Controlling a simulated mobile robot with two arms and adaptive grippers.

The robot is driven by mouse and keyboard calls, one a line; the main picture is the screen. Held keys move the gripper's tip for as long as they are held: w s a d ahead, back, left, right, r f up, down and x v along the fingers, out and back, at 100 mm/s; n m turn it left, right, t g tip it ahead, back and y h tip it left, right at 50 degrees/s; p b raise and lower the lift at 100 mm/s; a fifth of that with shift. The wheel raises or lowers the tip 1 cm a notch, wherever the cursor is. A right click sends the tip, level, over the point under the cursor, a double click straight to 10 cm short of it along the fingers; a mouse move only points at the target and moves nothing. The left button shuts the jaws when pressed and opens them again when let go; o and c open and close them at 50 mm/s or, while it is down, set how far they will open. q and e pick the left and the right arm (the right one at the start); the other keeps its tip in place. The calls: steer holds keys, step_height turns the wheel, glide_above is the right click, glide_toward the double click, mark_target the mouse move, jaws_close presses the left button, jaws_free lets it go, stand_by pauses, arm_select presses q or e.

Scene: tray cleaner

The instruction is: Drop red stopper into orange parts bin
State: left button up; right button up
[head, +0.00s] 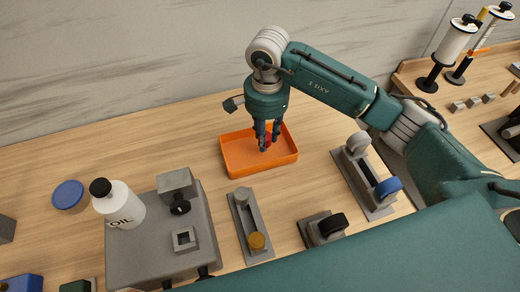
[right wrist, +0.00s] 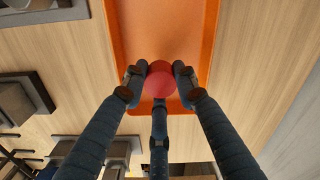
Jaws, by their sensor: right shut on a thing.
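The orange parts bin (head: 235,166) is a shallow open tray on the wooden table, near the middle of the head view. My right gripper (head: 264,147) points down over the bin, its fingers shut on the red stopper (head: 268,142). In the right wrist view the red stopper (right wrist: 160,80) shows as a round red top between the fingertips (right wrist: 159,86), with the orange bin (right wrist: 207,45) behind it. I cannot tell whether the stopper touches the bin floor. My left gripper is not in view.
A grey block with fixtures (head: 150,255) and a white oil bottle (head: 120,208) stand at the left. A grey holder with a yellow knob (head: 245,215) lies in front of the bin. Bare wood lies left of the bin.

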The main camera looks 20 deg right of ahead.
steer(key=shift+s+a+f, duration=0.1)
steer(key=shift+f, duration=0.1)
steer(key=o, duration=1.1)
steer(key=shift+r, duration=6)
steer(key=shift+r, duration=0.1)
